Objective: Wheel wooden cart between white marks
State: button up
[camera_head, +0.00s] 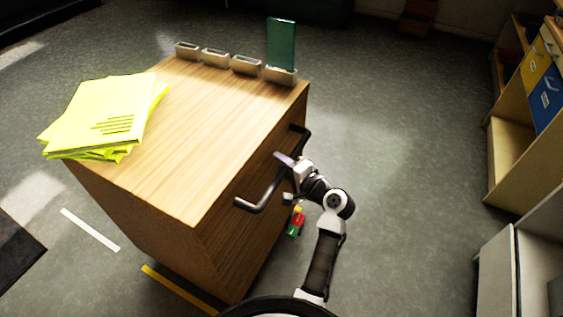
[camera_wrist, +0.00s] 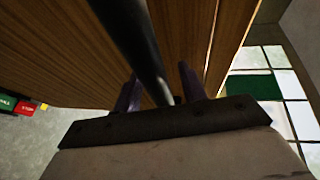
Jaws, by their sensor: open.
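The wooden cart (camera_head: 190,140) stands in front of me as a tall box with a light wood top. A dark bar handle (camera_head: 262,195) runs along its right side. My gripper (camera_head: 285,160) is at this handle. In the wrist view the handle bar (camera_wrist: 135,40) passes between the two fingers of my open gripper (camera_wrist: 160,90), close to the wooden side panel (camera_wrist: 60,50). I cannot tell whether the fingers touch the bar. One white mark (camera_head: 90,230) lies on the floor left of the cart. I see no second white mark.
Yellow papers (camera_head: 100,115) lie on the cart's top left corner. Several small holders (camera_head: 215,58) line its far edge, one with a green card (camera_head: 281,45). A yellow strip (camera_head: 178,290) marks the floor in front. Shelves (camera_head: 510,150) stand at right.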

jog(key=shift+w+a+f, duration=0.1)
jog(key=shift+w+a, duration=0.2)
jog(key=shift+w, duration=0.05)
jog(key=shift+c, duration=0.2)
grip_shut()
jog(key=shift+a, duration=0.1)
